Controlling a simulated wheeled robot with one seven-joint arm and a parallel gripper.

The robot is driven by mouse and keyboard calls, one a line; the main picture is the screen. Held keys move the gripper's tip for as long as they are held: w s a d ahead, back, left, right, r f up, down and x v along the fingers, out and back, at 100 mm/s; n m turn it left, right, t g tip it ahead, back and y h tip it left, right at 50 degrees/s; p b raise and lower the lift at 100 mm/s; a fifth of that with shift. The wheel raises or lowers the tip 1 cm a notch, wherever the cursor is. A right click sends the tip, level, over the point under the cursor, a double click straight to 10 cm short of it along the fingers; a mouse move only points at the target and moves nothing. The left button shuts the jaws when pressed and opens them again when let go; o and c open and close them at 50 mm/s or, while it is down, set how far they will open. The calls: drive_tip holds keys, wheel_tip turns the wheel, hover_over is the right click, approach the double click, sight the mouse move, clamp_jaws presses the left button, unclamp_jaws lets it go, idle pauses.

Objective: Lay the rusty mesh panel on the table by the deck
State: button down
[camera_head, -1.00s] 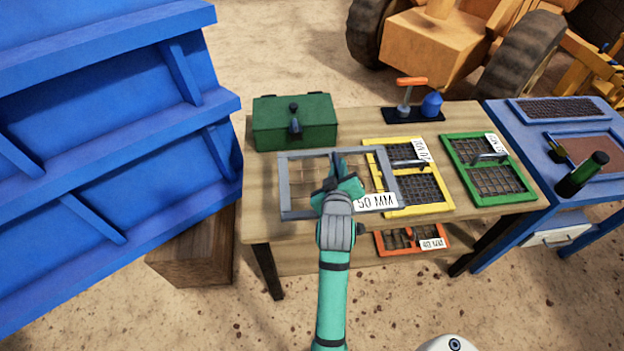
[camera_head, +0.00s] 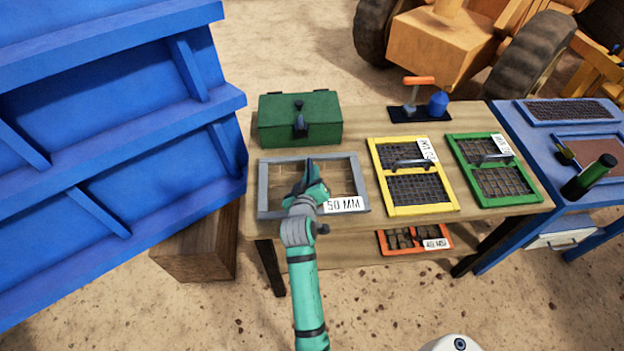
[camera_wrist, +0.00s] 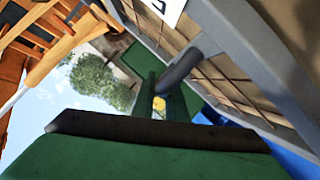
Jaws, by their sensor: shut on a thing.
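A grey-framed mesh panel (camera_head: 264,187) with a white "50 MM" label and thin brownish wires is over the left part of the wooden table (camera_head: 357,123). My gripper (camera_head: 308,180) is above the middle of the panel and shut on its handle. The wrist view shows the dark handle (camera_wrist: 180,72) and the grey frame (camera_wrist: 255,65) close by. I cannot tell which surface is the deck. The panel lies roughly flat, but I cannot tell whether it touches the tabletop.
A green box (camera_head: 300,125) stands just behind the panel. Yellow (camera_head: 424,212) and green (camera_head: 512,201) framed mesh panels lie to its right. An orange-framed panel (camera_head: 415,249) is on the lower shelf. Blue metalwork (camera_head: 110,140) rises at left; a blue table (camera_head: 525,160) stands right.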

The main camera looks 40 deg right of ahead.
drive_tip(key=shift+f, duration=1.2)
drive_tip(key=shift+f, duration=0.1)
drive_tip(key=c, duration=1.8)
unclamp_jaws()
drive_tip(key=shift+s+f, duration=0.1)
drive_tip(key=shift+f, duration=0.05)
drive_tip(key=shift+o, duration=0.2)
